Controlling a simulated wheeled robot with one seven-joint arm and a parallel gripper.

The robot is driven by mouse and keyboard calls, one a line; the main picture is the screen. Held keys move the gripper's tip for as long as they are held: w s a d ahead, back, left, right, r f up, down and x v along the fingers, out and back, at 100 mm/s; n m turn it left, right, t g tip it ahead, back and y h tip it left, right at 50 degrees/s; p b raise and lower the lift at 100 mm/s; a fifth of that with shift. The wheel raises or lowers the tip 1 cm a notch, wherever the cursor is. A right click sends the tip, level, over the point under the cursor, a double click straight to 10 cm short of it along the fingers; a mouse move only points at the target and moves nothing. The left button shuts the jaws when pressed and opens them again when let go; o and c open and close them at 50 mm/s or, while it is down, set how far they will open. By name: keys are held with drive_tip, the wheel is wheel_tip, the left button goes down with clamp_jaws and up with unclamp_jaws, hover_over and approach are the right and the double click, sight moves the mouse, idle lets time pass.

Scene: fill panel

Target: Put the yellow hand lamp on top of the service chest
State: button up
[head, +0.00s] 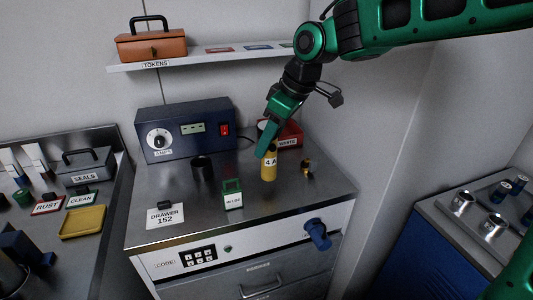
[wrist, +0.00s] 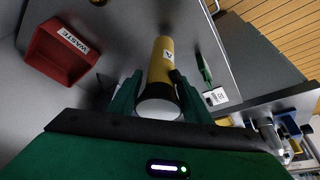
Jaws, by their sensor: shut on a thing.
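The yellow hand lamp (head: 269,170) is a yellow cylinder with a label reading "4 A". It appears upright at the steel top of the chest (head: 190,229), towards the back right. I cannot tell whether its lower end touches the top. My gripper (head: 266,150) comes down from above and is shut on the lamp's upper end. In the wrist view the lamp (wrist: 160,65) lies between the two green fingers (wrist: 160,100), with its pale round end nearest me and a dark button on its side.
A red waste bin (wrist: 62,52) stands behind the lamp. A small brass item (head: 307,167) stands to its right, a green tagged box (head: 232,194) and a black cup (head: 202,168) to its left. A blue instrument box (head: 185,132) stands at the back. The front right top is clear.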

sight(270, 153)
drive_tip(key=shift+f, duration=1.9)
drive_tip(key=o, duration=1.3)
drive_tip(key=shift+f, duration=0.1)
drive_tip(key=shift+c, duration=0.2)
drive_tip(key=v, duration=1.2)
drive_tip(key=shift+s+d, duration=0.1)
